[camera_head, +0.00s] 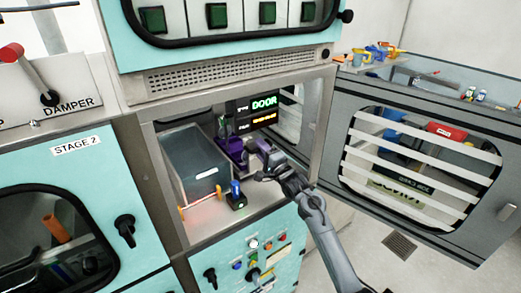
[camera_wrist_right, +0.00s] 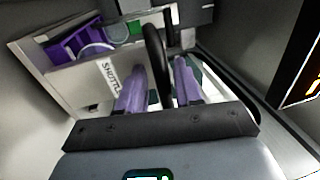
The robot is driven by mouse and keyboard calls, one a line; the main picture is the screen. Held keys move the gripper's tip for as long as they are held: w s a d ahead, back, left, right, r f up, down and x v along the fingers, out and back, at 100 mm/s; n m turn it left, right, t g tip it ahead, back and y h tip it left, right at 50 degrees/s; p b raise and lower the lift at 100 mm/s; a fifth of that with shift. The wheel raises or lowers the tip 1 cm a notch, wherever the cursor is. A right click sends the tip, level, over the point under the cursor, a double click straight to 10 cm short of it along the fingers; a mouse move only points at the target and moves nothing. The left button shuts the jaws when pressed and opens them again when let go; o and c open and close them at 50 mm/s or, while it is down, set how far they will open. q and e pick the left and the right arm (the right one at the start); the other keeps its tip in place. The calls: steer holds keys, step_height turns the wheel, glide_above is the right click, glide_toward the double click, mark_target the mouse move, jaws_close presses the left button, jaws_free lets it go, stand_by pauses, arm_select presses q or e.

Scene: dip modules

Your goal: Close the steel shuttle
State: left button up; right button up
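In the right wrist view, the steel shuttle (camera_wrist_right: 92,78) is a pale metal box with lettering on its face, seen tilted. A purple part and a green part show inside its open top. A black handle (camera_wrist_right: 157,60) stands up at the shuttle's right side. My right gripper (camera_wrist_right: 160,88) has its two purple fingers apart, one on each side of the handle, with small gaps visible. In the head view, my right gripper (camera_head: 258,165) reaches into the open compartment, beside purple parts (camera_head: 235,149); the shuttle is hard to make out there. My left gripper is not in view.
A grey clear-sided box (camera_head: 194,160) with orange-tipped ends stands left in the compartment. A small blue-topped black device (camera_head: 236,196) sits at the front edge. A lit display (camera_head: 264,103) reads DOOR. The slatted door (camera_head: 410,165) hangs open at the right.

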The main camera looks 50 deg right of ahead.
steer(key=shift+s+a, duration=0.1)
steer(key=shift+s, duration=0.05)
steer(key=v, duration=1)
steer(key=shift+s+b, duration=0.2)
steer(key=shift+b, duration=0.1)
